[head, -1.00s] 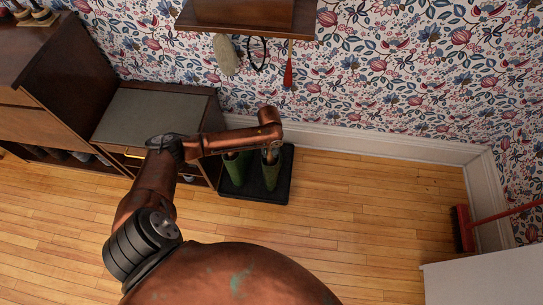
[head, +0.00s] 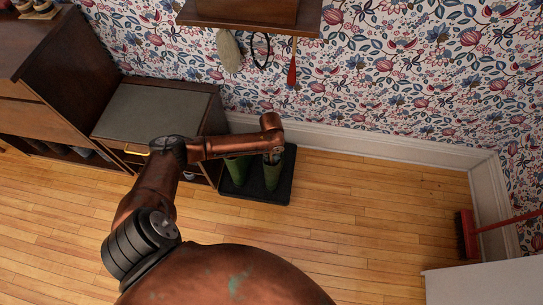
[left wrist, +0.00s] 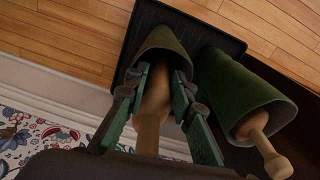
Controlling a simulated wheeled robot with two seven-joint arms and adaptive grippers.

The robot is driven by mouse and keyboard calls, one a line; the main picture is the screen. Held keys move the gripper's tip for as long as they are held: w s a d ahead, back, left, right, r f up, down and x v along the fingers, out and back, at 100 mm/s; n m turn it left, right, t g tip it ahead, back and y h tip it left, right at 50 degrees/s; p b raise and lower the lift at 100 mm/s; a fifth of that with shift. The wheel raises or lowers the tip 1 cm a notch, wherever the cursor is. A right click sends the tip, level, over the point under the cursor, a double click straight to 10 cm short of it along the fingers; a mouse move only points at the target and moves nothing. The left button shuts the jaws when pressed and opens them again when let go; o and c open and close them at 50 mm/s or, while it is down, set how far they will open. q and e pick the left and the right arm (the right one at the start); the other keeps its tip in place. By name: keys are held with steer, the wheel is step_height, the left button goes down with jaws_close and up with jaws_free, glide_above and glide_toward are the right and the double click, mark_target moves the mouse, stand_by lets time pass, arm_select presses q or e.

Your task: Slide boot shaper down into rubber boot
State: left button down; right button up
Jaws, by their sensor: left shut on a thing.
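Two green rubber boots stand side by side, the right boot (head: 273,176) under my wrist and the left boot (head: 237,171) beside it. In the left wrist view, the boot at my gripper (left wrist: 164,40) is in the middle and the other boot (left wrist: 226,85) is to the right. My left gripper (left wrist: 152,88) is shut on a pale wooden boot shaper (left wrist: 149,135). The shaper's lower part is inside the boot opening, and the fingertips are at the rim. The other boot holds a similar wooden shaper (left wrist: 277,162), its knob sticking out. My right gripper is not in view.
The boots stand on a black tray (head: 282,194) against the baseboard. A grey-topped cabinet (head: 155,115) is close on the left. A wooden shelf (head: 250,22) with hanging items is above. Open wooden floor lies to the right, with a red broom (head: 466,234) beyond.

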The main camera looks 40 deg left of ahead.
arm_select(q)
steer(key=shift+f, duration=0.2)
steer(key=c, duration=2.1)
jaws_free()
steer(key=o, duration=0.4)
steer(key=shift+o, duration=0.2)
